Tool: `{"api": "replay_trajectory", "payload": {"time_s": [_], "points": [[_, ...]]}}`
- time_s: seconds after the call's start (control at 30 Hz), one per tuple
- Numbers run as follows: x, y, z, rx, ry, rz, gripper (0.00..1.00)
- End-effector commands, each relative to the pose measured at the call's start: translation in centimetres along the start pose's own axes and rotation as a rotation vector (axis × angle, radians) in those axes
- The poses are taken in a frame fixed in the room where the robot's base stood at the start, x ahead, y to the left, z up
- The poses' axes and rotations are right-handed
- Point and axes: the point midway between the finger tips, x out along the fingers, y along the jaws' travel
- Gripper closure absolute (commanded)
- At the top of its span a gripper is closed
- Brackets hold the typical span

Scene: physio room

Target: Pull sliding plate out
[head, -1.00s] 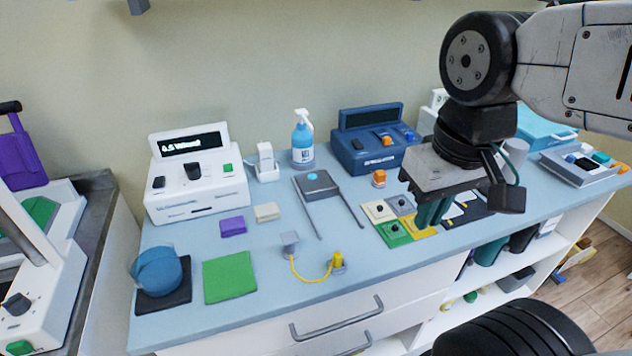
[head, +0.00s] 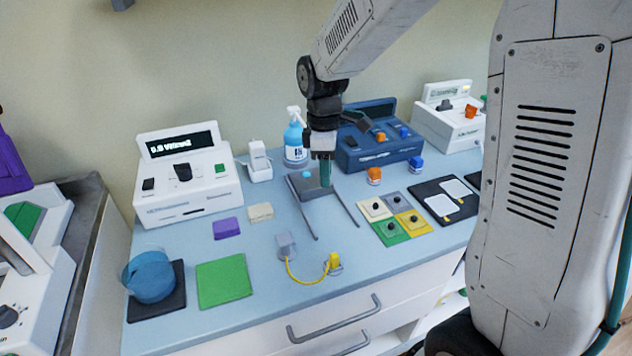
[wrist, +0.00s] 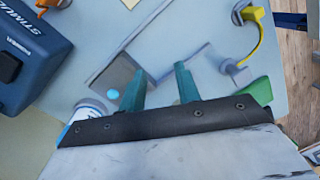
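The sliding plate (head: 306,188) is a dark grey square with a light blue dot. It sits at the back end of two thin grey rails on the blue table. In the wrist view the plate (wrist: 118,74) and its dot show beside the left finger. My gripper (head: 326,175) is above the plate's right side, pointing down, and hides part of it. In the wrist view my gripper (wrist: 160,85) has its two green fingers apart with table surface between them. I cannot tell whether a finger touches the plate.
A blue spray bottle (head: 296,140) and a dark blue stimulator (head: 380,150) stand close behind. A grey block (head: 286,246) with a yellow cable lies in front. Coloured tiles (head: 391,230) lie to the right. The table between the rails is clear.

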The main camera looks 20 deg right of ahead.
Motion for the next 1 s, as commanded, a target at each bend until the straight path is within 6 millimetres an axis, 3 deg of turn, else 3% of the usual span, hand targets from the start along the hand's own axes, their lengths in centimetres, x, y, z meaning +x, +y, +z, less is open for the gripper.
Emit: {"api": "replay_trajectory", "payload": {"time_s": [0.13,0.3,0.47,0.8,1.0], "points": [[-0.5,2.9,-1.9,-0.262,0.029,0.068,0.67],[-0.9,3.5,-2.5,-0.440,0.034,0.106,0.67],[0.1,3.6,-2.6,-0.477,0.032,0.106,0.67],[5.3,4.1,-2.7,-0.471,0.032,0.104,0.67],[6.7,4.2,-2.8,-0.470,0.032,0.106,0.67]]}}
